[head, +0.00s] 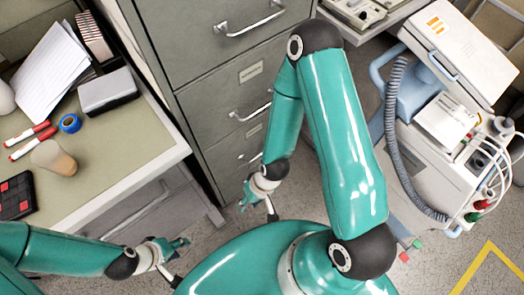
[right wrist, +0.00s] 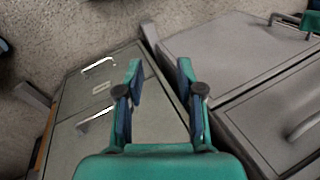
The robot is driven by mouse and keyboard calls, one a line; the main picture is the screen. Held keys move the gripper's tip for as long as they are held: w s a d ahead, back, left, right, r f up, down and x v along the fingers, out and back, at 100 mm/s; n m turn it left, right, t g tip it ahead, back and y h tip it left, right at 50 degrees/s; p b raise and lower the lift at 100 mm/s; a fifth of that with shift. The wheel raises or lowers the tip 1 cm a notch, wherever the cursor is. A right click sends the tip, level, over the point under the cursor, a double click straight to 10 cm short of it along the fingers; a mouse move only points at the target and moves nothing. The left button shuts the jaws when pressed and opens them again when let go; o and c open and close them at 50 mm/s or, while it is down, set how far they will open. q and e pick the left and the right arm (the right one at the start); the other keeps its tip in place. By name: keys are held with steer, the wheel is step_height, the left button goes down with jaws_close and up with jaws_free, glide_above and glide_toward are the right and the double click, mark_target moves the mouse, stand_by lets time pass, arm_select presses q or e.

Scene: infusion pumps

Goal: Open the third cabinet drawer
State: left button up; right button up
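The grey filing cabinet (head: 215,75) stands at the top centre of the head view and at the left of the right wrist view (right wrist: 70,155). Its drawers look shut. An upper handle (head: 250,22), a middle handle (head: 250,113) and a lower handle (head: 256,157) show; the cabinet's top is out of view. My right gripper (head: 258,206) is open and empty, low in front of the cabinet. In the right wrist view its spread fingers (right wrist: 160,88) have nothing between them, with cabinet handles to their left. My left gripper (head: 182,260) looks open and empty, below the desk.
A desk (head: 110,165) at the left holds papers, markers, tape and a cup. Its drawer front (head: 150,205) faces the floor space by my grippers. A medical machine with a corrugated hose (head: 395,140) stands at the right. Grey floor (head: 235,218) shows between cabinet and my base.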

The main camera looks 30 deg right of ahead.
steer(key=s+d+f+m+g+y+b, duration=0.1)
steer(key=s+d+f+m+g+b, duration=0.35)
steer(key=f+m+b, duration=0.7)
steer(key=m+t+y+b, duration=0.2)
steer(key=m+t+b, duration=1.7)
steer(key=m, duration=1.7)
glide_toward(260, 154)
steer(key=shift+g, duration=0.55)
steer(key=b+x, duration=0.1)
steer(key=x, duration=0.2)
steer(key=b+x, duration=0.2)
steer(key=x, duration=0.2)
steer(key=b+x, duration=0.2)
steer(key=x, duration=0.1)
steer(key=shift+w+d, duration=0.3)
steer(key=shift+w, duration=0.05)
jaws_close()
